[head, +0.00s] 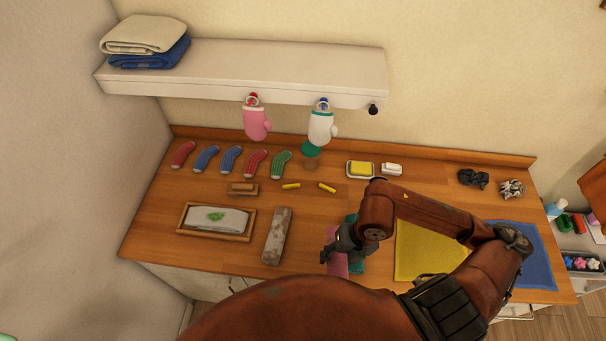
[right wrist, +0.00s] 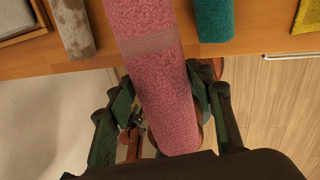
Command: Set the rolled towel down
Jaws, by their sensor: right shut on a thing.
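A pink rolled towel (right wrist: 150,65) is held between the fingers of my right gripper (right wrist: 165,120). In the right wrist view one end points in over the wooden counter and the near end is out past its front edge. I cannot tell whether it touches the counter. In the head view part of the pink towel (head: 337,264) shows beside my right gripper (head: 342,245), whose arm hides much of that spot. A teal rolled towel (right wrist: 212,20) lies just right of it. A mottled grey-brown rolled towel (head: 277,236) lies to the left. My left gripper is not in view.
The wooden counter (head: 215,258) also holds a tray (head: 182,232) with a folded white cloth, several socks, a wooden brush (head: 243,189), yellow sticks and soap. A yellow cloth (head: 415,262) and a blue cloth (head: 537,250) lie at right. A white shelf (head: 260,68) overhangs the back.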

